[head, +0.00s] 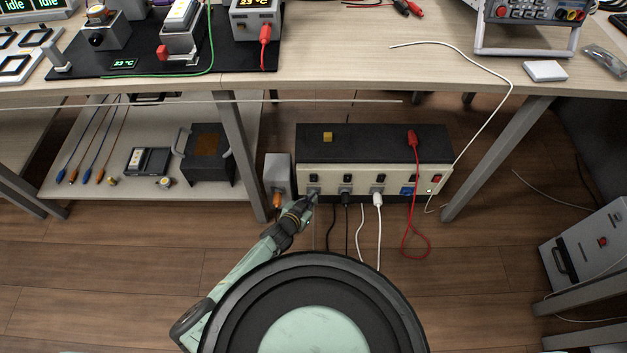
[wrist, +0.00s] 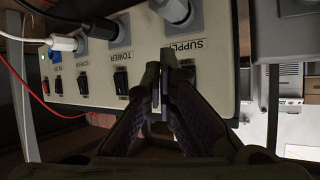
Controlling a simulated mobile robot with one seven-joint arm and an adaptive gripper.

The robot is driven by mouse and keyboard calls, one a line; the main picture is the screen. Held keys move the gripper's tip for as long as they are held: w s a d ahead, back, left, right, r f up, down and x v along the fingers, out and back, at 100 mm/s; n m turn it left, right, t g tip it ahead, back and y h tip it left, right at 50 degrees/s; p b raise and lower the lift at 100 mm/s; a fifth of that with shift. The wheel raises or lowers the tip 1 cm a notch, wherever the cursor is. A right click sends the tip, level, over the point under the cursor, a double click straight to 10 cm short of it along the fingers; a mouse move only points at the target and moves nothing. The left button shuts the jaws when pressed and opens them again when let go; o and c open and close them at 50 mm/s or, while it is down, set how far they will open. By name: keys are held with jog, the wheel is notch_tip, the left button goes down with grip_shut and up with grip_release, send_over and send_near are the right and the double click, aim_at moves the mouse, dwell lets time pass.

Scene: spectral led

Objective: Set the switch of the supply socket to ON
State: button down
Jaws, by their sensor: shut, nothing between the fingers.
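The supply socket, with a grey plug (wrist: 175,10) in it, is on the pale front of a power box (head: 375,183) under the bench. It is at the left end in the head view. The wrist view is upside down and shows the "SUPPLY" label (wrist: 184,45). Its switch (wrist: 188,70) shows only as a dark piece beside and behind my fingers; I cannot tell its setting. My gripper (wrist: 160,76) is shut and empty, its tips in front of the panel at that switch. Contact is unclear. In the head view my gripper (head: 310,203) is at the box's left end.
The tower switch (wrist: 121,82) and further switches line up beside it. A grey box with an orange plug (head: 276,198) stands close left. A bench leg (head: 243,155) is further left.

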aim_at(314, 179)
jog(key=shift+w+r+b, duration=0.15)
jog(key=shift+w+b, duration=0.25)
jog(key=shift+w, duration=0.4)
jog(key=shift+w+r+b, duration=0.1)
jog(key=shift+w+b, duration=0.25)
jog(key=shift+w, duration=0.4)
jog(key=shift+w+b, duration=0.35)
jog(key=shift+w, duration=0.05)
jog(key=shift+w+r, duration=0.1)
jog(key=shift+w, duration=0.2)
dwell(0.8)
jog(key=shift+s, duration=0.15)
jog(key=shift+s, duration=0.6)
